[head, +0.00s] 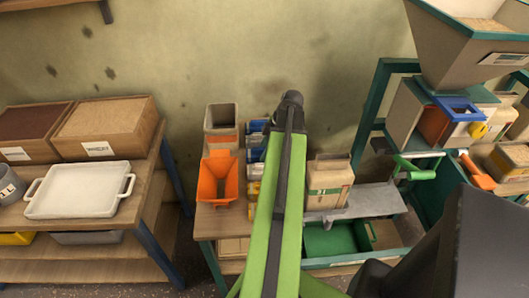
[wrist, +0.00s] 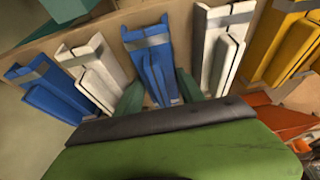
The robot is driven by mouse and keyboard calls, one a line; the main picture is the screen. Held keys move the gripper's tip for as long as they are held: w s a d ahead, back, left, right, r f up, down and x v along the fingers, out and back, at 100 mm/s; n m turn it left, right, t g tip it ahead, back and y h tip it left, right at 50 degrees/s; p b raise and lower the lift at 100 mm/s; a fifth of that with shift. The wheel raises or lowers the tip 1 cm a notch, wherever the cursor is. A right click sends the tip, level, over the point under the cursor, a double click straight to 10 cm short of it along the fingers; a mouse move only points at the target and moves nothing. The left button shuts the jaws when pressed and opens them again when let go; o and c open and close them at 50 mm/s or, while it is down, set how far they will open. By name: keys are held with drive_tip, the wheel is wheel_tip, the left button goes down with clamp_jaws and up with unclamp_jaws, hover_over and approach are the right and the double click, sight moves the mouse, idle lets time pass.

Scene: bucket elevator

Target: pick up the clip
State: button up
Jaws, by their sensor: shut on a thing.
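Several clips stand in a row along a wooden rack in the wrist view: a blue clip (wrist: 55,92) at left, a white clip (wrist: 92,70), a middle blue clip (wrist: 150,60), another white clip (wrist: 220,45) and a yellow clip (wrist: 285,45). My gripper (wrist: 160,92) has one dark green finger on each side of the middle blue clip and is shut on it. The clip still stands in line with the others, its lower end partly hidden by my gripper. In the head view, blue clips (head: 255,140) show left of my green arm, which hides my fingers.
An orange scoop-like bin (head: 217,180) stands left of the clips, and a tan box (head: 329,180) stands to the right. A white tray (head: 80,192) lies on the left table. A green-framed machine (head: 375,100) stands at right.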

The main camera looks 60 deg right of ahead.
sight(261, 148)
drive_tip(key=r+p, duration=0.5)
drive_tip(key=shift+s+d+r, duration=0.1)
drive_tip(key=shift+s+r, duration=0.05)
drive_tip(key=shift+s, duration=0.1)
drive_tip(key=s+d+r+p, duration=0.3)
drive_tip(key=s+r+p, duration=0.2)
drive_tip(key=s, duration=0.5)
drive_tip(key=shift+s+d+r+p, duration=0.2)
drive_tip(key=shift+s+r+p, duration=0.15)
drive_tip(key=shift+p, duration=0.15)
